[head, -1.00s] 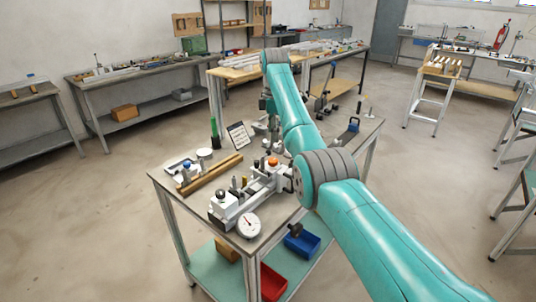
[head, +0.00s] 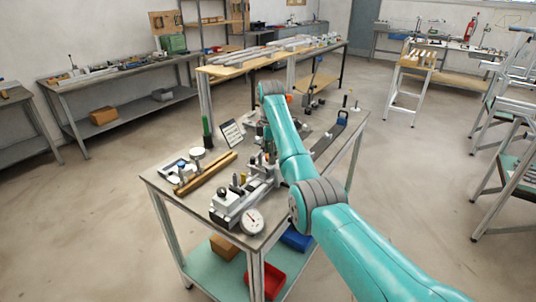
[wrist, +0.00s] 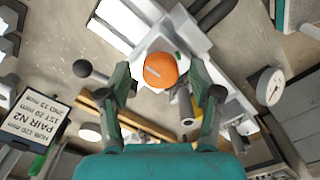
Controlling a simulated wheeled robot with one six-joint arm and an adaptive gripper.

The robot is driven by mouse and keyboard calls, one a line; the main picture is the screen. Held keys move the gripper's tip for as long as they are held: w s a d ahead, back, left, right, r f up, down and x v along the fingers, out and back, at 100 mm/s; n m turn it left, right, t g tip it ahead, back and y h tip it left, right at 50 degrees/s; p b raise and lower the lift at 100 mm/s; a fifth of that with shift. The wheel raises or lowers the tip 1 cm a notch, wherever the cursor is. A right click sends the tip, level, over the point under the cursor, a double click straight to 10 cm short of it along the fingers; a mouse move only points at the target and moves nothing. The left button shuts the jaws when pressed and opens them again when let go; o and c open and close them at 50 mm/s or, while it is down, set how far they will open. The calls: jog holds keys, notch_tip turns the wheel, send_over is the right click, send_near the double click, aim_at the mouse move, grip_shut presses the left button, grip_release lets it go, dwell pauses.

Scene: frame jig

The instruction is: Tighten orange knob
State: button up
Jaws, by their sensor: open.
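The orange knob (wrist: 160,69) shows in the wrist view as a rounded cap with a pale line across it, on the light metal jig (wrist: 190,35). My gripper (wrist: 158,80) is open, with one green finger to each side of the knob in the picture. I cannot tell how far the fingertips are above the knob, and no contact shows. In the head view my arm hides the knob and most of my gripper; the jig (head: 232,203) stands on the bench under the arm.
A dial gauge (head: 251,221) sits at the jig's front end; it also shows in the wrist view (wrist: 270,86). A black ball-ended lever (wrist: 83,68) and a metal post (wrist: 186,105) are near the knob.

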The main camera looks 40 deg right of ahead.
jog(key=c, duration=1.2)
jog(key=shift+o, duration=0.2)
jog(key=shift+m, duration=0.3)
jog(key=m, duration=0.5)
jog(key=shift+m, duration=0.3)
jog(key=m, duration=1)
jog(key=shift+m, duration=0.4)
jog(key=m, duration=0.5)
